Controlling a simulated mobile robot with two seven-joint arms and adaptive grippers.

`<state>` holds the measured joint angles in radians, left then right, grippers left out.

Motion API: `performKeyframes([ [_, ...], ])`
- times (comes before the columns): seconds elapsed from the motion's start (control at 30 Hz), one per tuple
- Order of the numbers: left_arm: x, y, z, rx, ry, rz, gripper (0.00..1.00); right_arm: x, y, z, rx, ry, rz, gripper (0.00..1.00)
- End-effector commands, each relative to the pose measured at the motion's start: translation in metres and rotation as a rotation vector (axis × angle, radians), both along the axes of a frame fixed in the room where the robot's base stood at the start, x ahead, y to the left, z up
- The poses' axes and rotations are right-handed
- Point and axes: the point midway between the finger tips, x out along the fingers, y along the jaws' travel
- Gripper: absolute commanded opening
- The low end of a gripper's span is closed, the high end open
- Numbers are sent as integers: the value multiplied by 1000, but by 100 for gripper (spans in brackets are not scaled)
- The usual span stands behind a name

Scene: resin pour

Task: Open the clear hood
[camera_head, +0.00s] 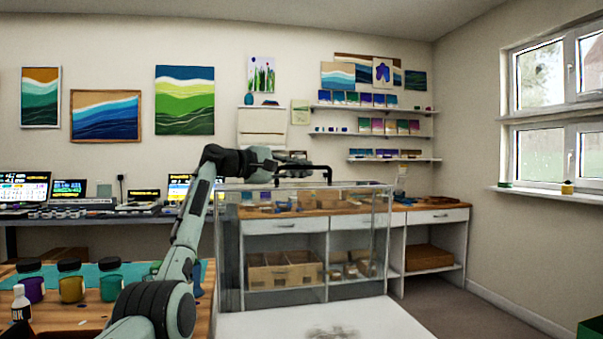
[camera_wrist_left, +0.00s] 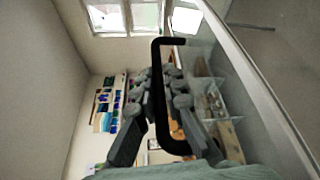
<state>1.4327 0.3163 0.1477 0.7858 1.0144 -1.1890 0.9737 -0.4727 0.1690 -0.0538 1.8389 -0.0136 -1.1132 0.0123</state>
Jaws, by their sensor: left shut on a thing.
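The clear hood (camera_head: 383,235) is a see-through box with pale edges, in the middle of the head view. Its black bar handle (camera_head: 322,168) is at the hood's top edge. My left gripper (camera_head: 292,161) reaches in from the left and is shut on the handle. In the left wrist view, the black handle (camera_wrist_left: 159,95) runs between the fingers of the left gripper (camera_wrist_left: 165,100), and a long pale edge of the hood (camera_wrist_left: 250,75) slants down at the right. I cannot tell whether the hood's lower edge is raised. My right gripper is not in view.
A white surface (camera_head: 290,318) lies at the hood's base. A wood-topped cabinet (camera_head: 435,217) with open shelves stands behind the hood.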

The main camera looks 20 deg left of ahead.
Motion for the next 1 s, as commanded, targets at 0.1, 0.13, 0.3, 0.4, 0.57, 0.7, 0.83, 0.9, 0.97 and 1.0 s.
performKeyframes([
  [0.1, -1, 0, -1, -9, 13, 0, 0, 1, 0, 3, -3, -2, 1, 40],
  [0.13, -1, 0, -1, -11, 16, 0, 0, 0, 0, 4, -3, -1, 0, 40],
  [0.3, -1, -1, -1, -16, 23, 0, 0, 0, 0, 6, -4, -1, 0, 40],
  [0.4, -1, -1, -1, -16, 24, 0, 0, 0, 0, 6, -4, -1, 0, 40],
  [0.57, -1, -1, -1, -15, 24, 0, 0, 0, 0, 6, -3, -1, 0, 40],
  [0.7, -1, -1, -1, -15, 24, 0, 20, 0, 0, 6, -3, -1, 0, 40],
  [0.83, -1, -1, -2, -15, 24, 0, 31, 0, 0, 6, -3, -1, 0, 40],
  [0.9, -1, -1, -2, -15, 24, 0, 31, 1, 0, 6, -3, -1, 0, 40],
  [0.97, -1, -1, -2, -15, 24, 0, 31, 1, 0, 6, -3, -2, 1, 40],
  [1.0, -1, -1, -2, -15, 24, 0, 31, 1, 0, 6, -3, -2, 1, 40],
])
